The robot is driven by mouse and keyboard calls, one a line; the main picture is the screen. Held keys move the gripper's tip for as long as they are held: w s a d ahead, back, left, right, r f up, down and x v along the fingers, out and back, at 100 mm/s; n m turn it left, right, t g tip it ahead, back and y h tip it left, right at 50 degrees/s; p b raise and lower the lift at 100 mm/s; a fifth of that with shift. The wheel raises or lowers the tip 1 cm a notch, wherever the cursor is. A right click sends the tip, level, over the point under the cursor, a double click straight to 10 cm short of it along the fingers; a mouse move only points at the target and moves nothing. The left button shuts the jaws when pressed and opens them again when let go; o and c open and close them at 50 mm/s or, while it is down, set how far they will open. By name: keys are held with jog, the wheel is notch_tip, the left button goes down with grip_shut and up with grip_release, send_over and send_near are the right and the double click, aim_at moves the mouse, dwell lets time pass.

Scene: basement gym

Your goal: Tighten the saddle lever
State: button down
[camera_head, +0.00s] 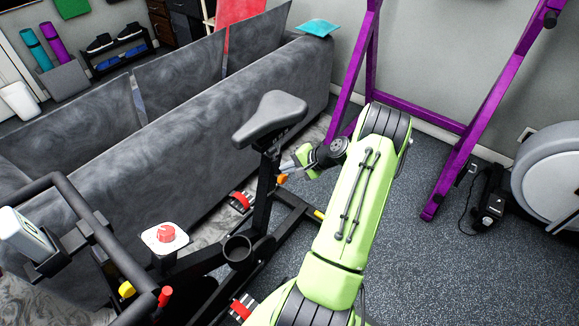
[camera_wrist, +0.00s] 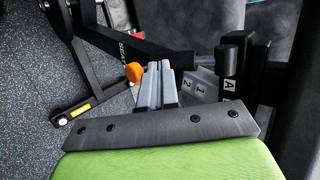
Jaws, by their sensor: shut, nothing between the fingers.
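The exercise bike's black saddle (camera_head: 270,117) sits on an upright seat post (camera_head: 265,190). An orange knob (camera_head: 282,178) shows on the post below the saddle, and I take it as part of the saddle lever. In the wrist view the orange knob (camera_wrist: 134,72) is just left of my fingertips. My gripper (camera_head: 292,164) is shut and empty beside the post, under the saddle's right side. Its grey fingers (camera_wrist: 160,80) lie together in the wrist view. Contact with the knob cannot be told. A black part marked A (camera_wrist: 231,84) and a plate marked 1 and 2 (camera_wrist: 199,82) are to their right.
A grey sofa (camera_head: 200,165) stands close behind the bike. A purple rack (camera_head: 440,125) stands at the right. Speckled floor (camera_head: 420,260) right of my arm is clear.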

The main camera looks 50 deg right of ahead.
jog(key=shift+w+f, duration=0.2)
jog(key=shift+f, duration=0.1)
dwell(0.5)
